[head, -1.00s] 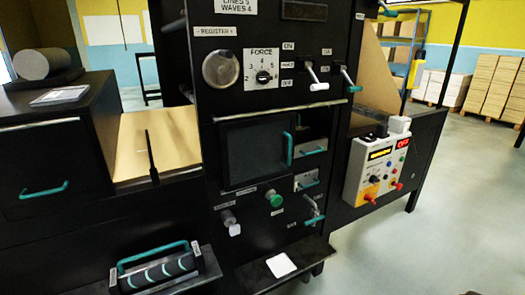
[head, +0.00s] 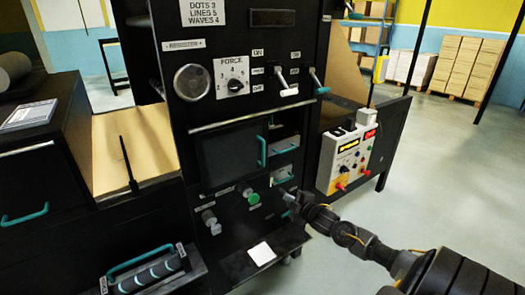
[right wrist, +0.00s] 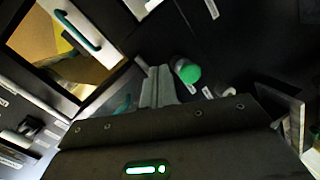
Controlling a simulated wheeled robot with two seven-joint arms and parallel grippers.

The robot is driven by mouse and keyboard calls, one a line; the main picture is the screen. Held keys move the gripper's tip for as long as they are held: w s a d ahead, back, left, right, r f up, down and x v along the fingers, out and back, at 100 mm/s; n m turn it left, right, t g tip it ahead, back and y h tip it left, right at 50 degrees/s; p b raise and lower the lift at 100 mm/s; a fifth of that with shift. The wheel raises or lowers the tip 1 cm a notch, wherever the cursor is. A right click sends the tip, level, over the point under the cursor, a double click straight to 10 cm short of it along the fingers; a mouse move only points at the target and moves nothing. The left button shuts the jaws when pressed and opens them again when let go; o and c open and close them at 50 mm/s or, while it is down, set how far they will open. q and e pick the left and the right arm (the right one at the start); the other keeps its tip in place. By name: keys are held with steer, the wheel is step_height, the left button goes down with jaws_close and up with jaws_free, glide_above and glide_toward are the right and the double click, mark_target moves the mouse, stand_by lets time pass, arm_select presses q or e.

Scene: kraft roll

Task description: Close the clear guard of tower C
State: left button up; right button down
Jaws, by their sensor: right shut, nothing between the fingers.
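The dark tower (head: 240,105) stands in the middle of the head view, with a FORCE dial on its face. The guard (head: 228,158) is a dark, glassy rectangular pane with a teal upright handle (head: 262,151) on its right side. It looks about flush with the face; I cannot tell whether it is fully shut. In the right wrist view the teal handle (right wrist: 78,29) shows at upper left, beside an amber-lit pane. My right gripper (head: 283,194) is shut and empty, below and right of the guard handle, near the small fittings. My left gripper is out of view.
A green knob (head: 252,197) and a grey knob (head: 210,222) stick out below the guard. Levers (head: 287,84) stand out above it. A control box (head: 347,156) is at right. A white card (head: 262,253) lies on the lower shelf. Open floor lies to the right.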

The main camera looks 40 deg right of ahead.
mark_target(263, 157)
steer(key=a+r+n+t+y, duration=0.2)
steer(key=a+r+n, duration=0.15)
steer(key=r, duration=0.45)
steer(key=a+r+n+t+y, duration=0.1)
steer(key=a+r+n, duration=0.2)
steer(key=a+r, duration=0.35)
steer(key=w+p, duration=0.1)
steer(key=w, duration=0.2)
steer(key=w+r+p, duration=0.1)
steer(key=w, duration=0.3)
steer(key=w+r+p, duration=0.1)
steer(key=w, duration=0.3)
steer(key=shift+d+p, duration=0.35)
steer(key=shift+d, duration=0.05)
steer(key=d, duration=0.1)
steer(key=s+d+p, duration=0.1)
steer(key=d, duration=0.2)
steer(key=shift+s+f+p, duration=0.15)
steer(key=shift+s+p, duration=0.2)
steer(key=shift+s, duration=0.05)
steer(key=shift+w, duration=0.1)
